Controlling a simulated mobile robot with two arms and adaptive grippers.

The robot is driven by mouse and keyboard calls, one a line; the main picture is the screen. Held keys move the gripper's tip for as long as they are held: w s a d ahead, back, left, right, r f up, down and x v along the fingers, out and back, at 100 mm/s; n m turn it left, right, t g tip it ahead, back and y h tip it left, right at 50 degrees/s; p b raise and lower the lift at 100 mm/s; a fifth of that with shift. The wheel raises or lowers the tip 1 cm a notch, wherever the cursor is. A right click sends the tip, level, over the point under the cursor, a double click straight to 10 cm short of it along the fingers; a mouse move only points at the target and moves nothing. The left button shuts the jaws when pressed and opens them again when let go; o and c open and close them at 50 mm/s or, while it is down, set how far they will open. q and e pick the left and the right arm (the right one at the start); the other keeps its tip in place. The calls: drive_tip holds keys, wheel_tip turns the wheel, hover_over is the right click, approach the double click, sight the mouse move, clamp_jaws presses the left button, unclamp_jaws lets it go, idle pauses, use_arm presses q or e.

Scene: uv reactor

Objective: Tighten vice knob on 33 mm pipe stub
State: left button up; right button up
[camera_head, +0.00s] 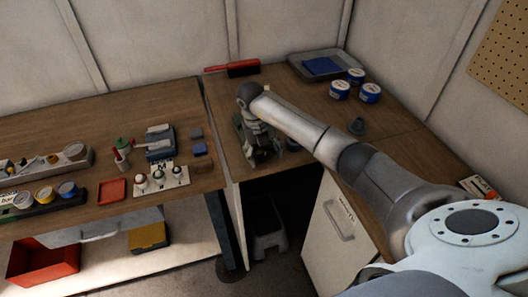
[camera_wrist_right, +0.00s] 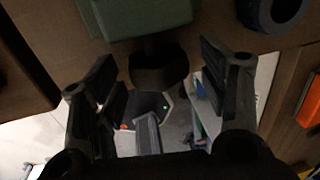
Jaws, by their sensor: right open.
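My right gripper (camera_head: 262,150) is at the front edge of the right-hand bench, over a dark green vice (camera_head: 239,125) that it largely hides in the head view. In the right wrist view the green vice body (camera_wrist_right: 145,18) is at the top, with a dark rounded knob (camera_wrist_right: 158,68) below it. The open fingers of my right gripper (camera_wrist_right: 155,80) are on either side of the knob, with gaps visible on both sides. A dark ring-shaped piece (camera_wrist_right: 271,12) is at the top right; I cannot tell whether it is the pipe stub. My left gripper is out of view.
The left bench (camera_head: 100,160) holds several small items. A grey stool (camera_head: 268,230) is below.

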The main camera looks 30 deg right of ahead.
drive_tip(key=c, duration=1)
drive_tip(key=shift+d, duration=0.1)
drive_tip(key=y+b, duration=0.1)
drive_tip(key=y, duration=0.1)
drive_tip(key=y+b, duration=0.1)
drive_tip(key=shift+d+f+t+b, duration=0.15)
drive_tip(key=shift+d+t+b, duration=0.1)
drive_tip(key=shift+t+b, duration=0.15)
drive_tip(key=shift+d+t+y+b, duration=0.1)
drive_tip(key=shift+t+y+b, duration=0.3)
drive_tip(key=shift+y+b, duration=1.25)
drive_tip(key=shift+y, duration=0.35)
drive_tip(key=o, duration=1)
drive_tip(key=shift+s, duration=0.1)
